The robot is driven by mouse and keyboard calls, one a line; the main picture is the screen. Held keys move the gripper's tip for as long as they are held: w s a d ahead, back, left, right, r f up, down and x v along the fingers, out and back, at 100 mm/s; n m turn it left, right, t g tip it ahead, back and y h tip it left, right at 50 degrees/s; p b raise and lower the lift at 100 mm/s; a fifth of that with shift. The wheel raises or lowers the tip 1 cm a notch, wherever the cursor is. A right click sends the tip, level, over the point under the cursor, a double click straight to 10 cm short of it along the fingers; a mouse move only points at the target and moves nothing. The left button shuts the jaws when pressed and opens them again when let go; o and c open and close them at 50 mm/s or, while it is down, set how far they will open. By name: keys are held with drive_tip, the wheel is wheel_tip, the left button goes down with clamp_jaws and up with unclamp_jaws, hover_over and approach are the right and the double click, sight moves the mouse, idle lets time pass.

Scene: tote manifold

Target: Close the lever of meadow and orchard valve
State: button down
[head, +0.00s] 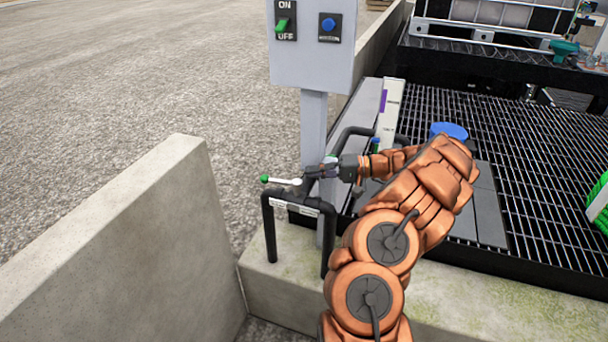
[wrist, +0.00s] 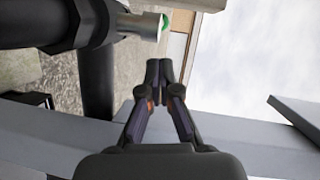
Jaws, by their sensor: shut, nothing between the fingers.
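A black pipe valve (head: 298,203) stands on the concrete ledge, with small white labels too small to read. Its pale lever (head: 285,181) points left and ends in a green tip (head: 264,179). My gripper (head: 308,172) is just right of the lever, close to the valve top; whether it touches cannot be told in the head view. In the wrist view my gripper (wrist: 158,68) is shut and empty. The lever (wrist: 140,24) with its green end is above the fingers there, apart from them in the picture. Which valve name the labels carry is unreadable.
A grey post with a control box (head: 312,50) stands behind the valve. A second black pipe (head: 347,135) and an upright labelled board (head: 389,115) are behind my gripper. A concrete wall (head: 130,240) is at left, a black grating (head: 500,150) at right. Open gravel lies left.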

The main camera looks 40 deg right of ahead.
sight(281, 182)
drive_tip(key=b, duration=0.5)
drive_tip(key=d+f+y+b, duration=0.1)
drive_tip(key=b, duration=0.4)
drive_tip(key=shift+s+d+f+n, duration=0.2)
drive_tip(key=shift+s+n, duration=0.1)
drive_tip(key=shift+n, duration=0.1)
drive_tip(key=shift+r+b, duration=0.1)
drive_tip(key=shift+b, duration=0.2)
drive_tip(key=x, duration=0.3)
drive_tip(key=b+x, duration=0.1)
drive_tip(key=x, duration=0.6)
drive_tip(key=shift+d+r+b, duration=0.1)
drive_tip(key=shift+r+b, duration=0.15)
drive_tip(key=shift+b, duration=0.05)
